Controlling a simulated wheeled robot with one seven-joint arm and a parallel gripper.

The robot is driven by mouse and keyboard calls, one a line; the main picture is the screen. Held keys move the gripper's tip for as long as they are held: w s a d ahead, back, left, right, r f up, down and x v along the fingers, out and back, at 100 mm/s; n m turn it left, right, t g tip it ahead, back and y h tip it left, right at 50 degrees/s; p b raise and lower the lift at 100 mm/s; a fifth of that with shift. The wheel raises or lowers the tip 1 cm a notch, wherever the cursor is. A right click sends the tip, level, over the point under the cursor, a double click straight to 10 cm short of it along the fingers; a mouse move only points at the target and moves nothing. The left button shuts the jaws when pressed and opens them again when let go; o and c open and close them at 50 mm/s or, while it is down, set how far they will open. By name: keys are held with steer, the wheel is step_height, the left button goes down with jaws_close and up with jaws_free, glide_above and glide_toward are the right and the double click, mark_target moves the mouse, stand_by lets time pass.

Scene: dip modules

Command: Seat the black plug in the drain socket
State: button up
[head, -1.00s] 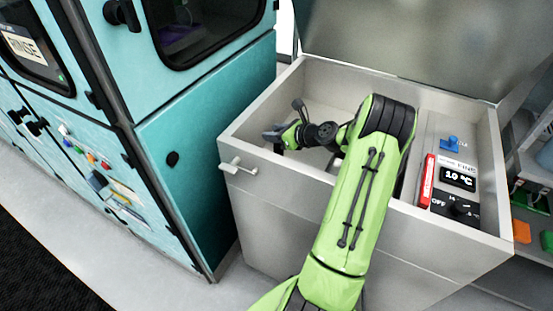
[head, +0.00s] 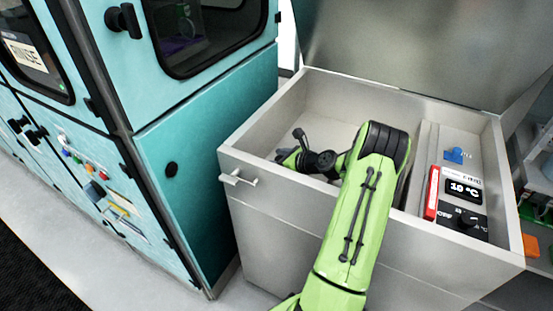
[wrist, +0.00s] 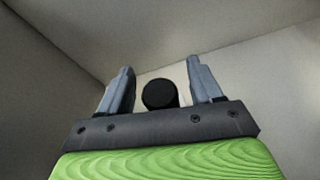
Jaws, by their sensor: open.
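A round black plug (wrist: 160,93) shows in the wrist view between the fingers of my gripper (wrist: 160,67). The fingers stand apart on either side of it, with a visible gap at each side. How deep it lies between them I cannot tell. The plug cannot be made out in the head view. The drain socket is not visible in either view.
A control panel with a temperature display (head: 464,188) and a red label strip (head: 431,192) fills the basin's right side. The raised lid (head: 405,45) stands behind. A teal cabinet (head: 205,150) is close on the left. The wrist view shows plain basin walls around the gripper.

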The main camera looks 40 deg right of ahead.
steer(key=shift+s+d+r, duration=0.1)
steer(key=shift+s+r, duration=0.1)
steer(key=shift+r, duration=0.1)
steer(key=p+v, duration=0.2)
steer(key=v, duration=0.9)
steer(key=shift+s+p, duration=0.25)
steer(key=shift+p, duration=0.1)
steer(key=shift+r, duration=0.1)
